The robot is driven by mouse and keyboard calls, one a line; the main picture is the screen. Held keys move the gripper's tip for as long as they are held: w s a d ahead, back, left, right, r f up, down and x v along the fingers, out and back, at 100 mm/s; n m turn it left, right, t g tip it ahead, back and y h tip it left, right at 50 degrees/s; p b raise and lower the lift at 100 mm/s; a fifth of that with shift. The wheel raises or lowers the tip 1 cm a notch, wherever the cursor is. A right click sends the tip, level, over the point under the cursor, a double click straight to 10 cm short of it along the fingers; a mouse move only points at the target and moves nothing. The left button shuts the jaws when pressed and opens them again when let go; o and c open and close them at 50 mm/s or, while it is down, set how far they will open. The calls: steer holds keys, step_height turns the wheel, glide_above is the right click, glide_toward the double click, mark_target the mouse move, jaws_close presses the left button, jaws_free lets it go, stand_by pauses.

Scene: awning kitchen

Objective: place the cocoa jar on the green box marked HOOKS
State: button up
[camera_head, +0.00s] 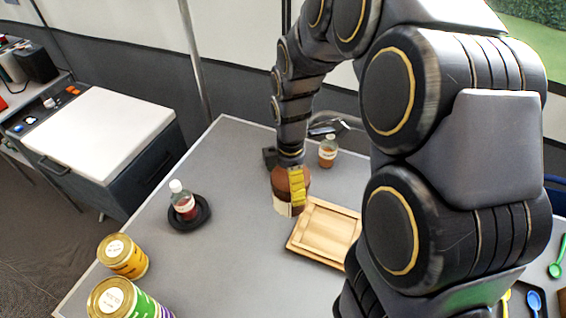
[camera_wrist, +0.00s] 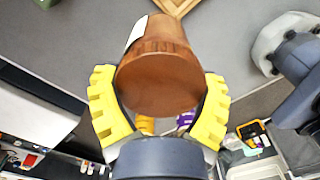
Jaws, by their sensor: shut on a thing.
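The cocoa jar (camera_head: 280,207), brown with a pale label, is in my gripper (camera_head: 297,186), whose yellow fingers are closed around it. In the wrist view the jar (camera_wrist: 160,84) fills the space between the two fingers, with its round brown end facing the camera. The jar appears to be above the grey table, just left of the wooden tray. I cannot see the HOOKS marking in either view. A small green corner (camera_wrist: 45,3) shows at the top left of the wrist view, and I cannot tell if it is the green box. My arm hides part of the table.
The wooden tray (camera_head: 293,243) lies beside the jar. A bottle (camera_head: 328,151) stands behind it. A yellow tin (camera_head: 123,258) and a green-banded tin (camera_head: 140,306) stand front left. Table between is clear.

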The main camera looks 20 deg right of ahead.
steer(key=w+d+r, duration=0.4)
steer(key=w, duration=0.5)
steer(key=shift+w+d+f, duration=0.5)
steer(key=shift+w+f, duration=1.7)
steer(key=shift+w, duration=0.05)
steer(key=shift+w+d+f, duration=0.55)
steer(key=shift+w+f, duration=1.7)
steer(key=shift+w+d+f, duration=0.5)
steer(key=shift+w+f, duration=1.7)
steer(key=shift+w, duration=0.05)
steer(key=shift+f, duration=0.1)
steer(key=o, duration=1)
